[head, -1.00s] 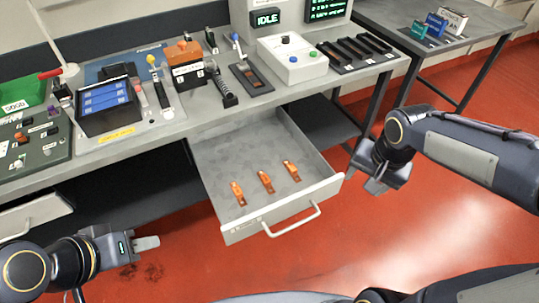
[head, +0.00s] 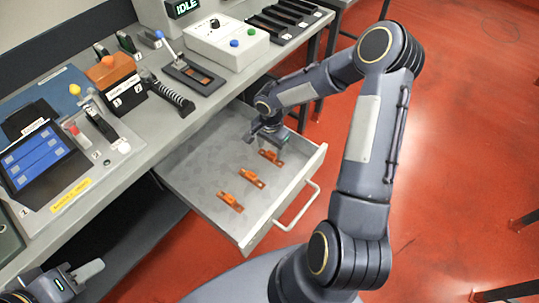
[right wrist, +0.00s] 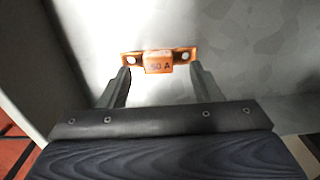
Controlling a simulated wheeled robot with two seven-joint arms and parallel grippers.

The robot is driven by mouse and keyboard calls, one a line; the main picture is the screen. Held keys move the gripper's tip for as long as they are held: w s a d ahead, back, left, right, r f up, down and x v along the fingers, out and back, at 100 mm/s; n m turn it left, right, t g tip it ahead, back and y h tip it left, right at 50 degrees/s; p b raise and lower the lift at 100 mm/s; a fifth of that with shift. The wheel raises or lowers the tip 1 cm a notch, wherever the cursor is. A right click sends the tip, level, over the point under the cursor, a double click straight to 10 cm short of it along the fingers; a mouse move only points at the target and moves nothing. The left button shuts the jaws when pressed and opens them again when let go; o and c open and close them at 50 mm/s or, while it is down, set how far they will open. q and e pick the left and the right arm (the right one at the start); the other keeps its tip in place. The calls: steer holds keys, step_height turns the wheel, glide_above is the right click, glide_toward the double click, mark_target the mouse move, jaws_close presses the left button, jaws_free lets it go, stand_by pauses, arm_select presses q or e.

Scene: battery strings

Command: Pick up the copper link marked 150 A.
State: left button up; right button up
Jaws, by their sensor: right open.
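Three orange copper links lie in a row in the open grey drawer (head: 195,168): a far right link (head: 271,157), a middle link (head: 253,179) and a near left link (head: 231,203). My right gripper (head: 270,138) is inside the drawer, above the far right link. In the right wrist view the link (right wrist: 159,61) lies just beyond the open fingers, its ends about level with the two tips. Its label reads "50 A" with an unclear leading digit. The other labels are too small to read. My left gripper (head: 88,271) is low at the left, its jaw state unclear.
The drawer's front wall and handle (head: 300,207) face me, and its side wall (right wrist: 50,70) is close to my right gripper. The workbench (head: 150,125) above carries a battery case (head: 42,158), switches and a control box (head: 228,43).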

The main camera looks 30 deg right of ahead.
mark_target(271, 156)
steer(key=shift+d+f, duration=0.1)
steer(key=shift+f, duration=1.35)
steer(key=shift+s, duration=0.1)
steer(key=c, duration=1.1)
steer(key=shift+r, duration=0.15)
